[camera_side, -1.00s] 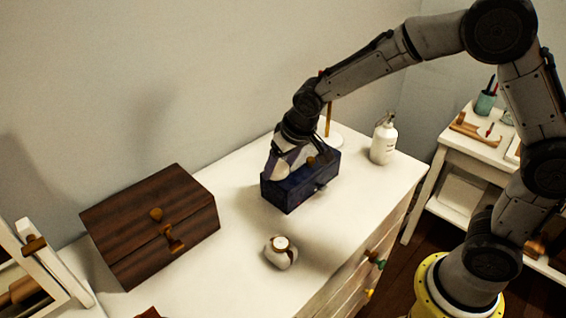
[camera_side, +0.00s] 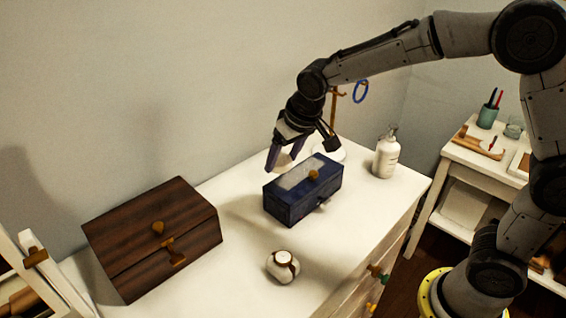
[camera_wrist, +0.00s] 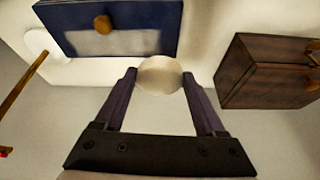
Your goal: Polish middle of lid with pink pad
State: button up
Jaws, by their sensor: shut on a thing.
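A dark blue box (camera_side: 290,207) stands on the white dresser top. Its lid has a pale, whitish patch (camera_side: 302,173) and a brass knob (camera_side: 313,175). In the wrist view the box (camera_wrist: 150,14) is at the top, with the pale patch (camera_wrist: 115,43) on the side nearer my gripper. My gripper (camera_side: 284,161) is shut on a round pad (camera_wrist: 159,75), which looks pale cream rather than pink here. The gripper and pad are behind and left of the box, apart from the lid. The pad's underside is hidden.
A brown wooden box (camera_side: 130,233) stands at left. The dresser top between the boxes is clear.

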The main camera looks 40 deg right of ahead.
jog(key=shift+r, duration=0.15)
jog(key=shift+r, duration=1.35)
